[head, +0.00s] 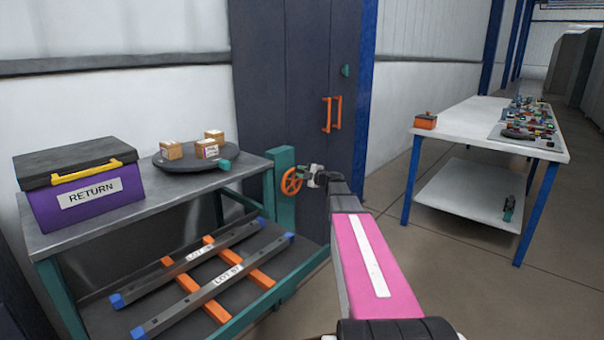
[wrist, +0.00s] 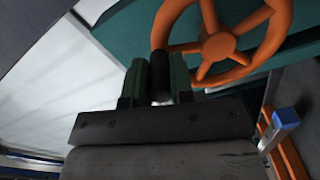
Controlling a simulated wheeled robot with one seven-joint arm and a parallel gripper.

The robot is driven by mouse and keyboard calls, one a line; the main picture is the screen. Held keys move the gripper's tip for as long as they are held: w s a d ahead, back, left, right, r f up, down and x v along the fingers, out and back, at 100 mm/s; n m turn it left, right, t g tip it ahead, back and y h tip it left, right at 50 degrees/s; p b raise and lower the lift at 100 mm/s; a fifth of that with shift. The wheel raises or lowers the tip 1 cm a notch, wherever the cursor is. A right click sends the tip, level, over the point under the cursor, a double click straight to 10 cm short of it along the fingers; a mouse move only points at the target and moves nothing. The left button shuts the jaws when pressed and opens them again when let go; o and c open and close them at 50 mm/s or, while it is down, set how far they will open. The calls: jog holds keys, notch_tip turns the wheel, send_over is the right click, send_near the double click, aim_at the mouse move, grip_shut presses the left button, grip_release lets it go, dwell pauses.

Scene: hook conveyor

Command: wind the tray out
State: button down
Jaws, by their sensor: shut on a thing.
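An orange handwheel (head: 290,182) is mounted on a teal post (head: 284,205) at the right end of the grey workbench. In the wrist view the handwheel (wrist: 219,47) fills the top, with spokes and a hub. My gripper (head: 307,174) is at the wheel's right side. In the wrist view my gripper (wrist: 161,80) has its two dark green fingers shut on a black crank handle (wrist: 160,66) at the wheel's lower left rim. A low dark tray (head: 255,304) with teal edges sits under the bench, bearing two grey rails on orange crosspieces. How far it is out is unclear.
A purple RETURN box (head: 88,200) and a round dark turntable (head: 178,163) with several small cartons stand on the bench top. A dark cabinet (head: 290,80) with orange handles is behind the wheel. A white table (head: 470,120) stands at right, with clear floor between.

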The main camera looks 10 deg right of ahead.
jog(key=c, duration=1)
grip_release()
jog(key=v, duration=1)
jog(key=shift+s+d, duration=0.2)
jog(key=shift+s, duration=0.15)
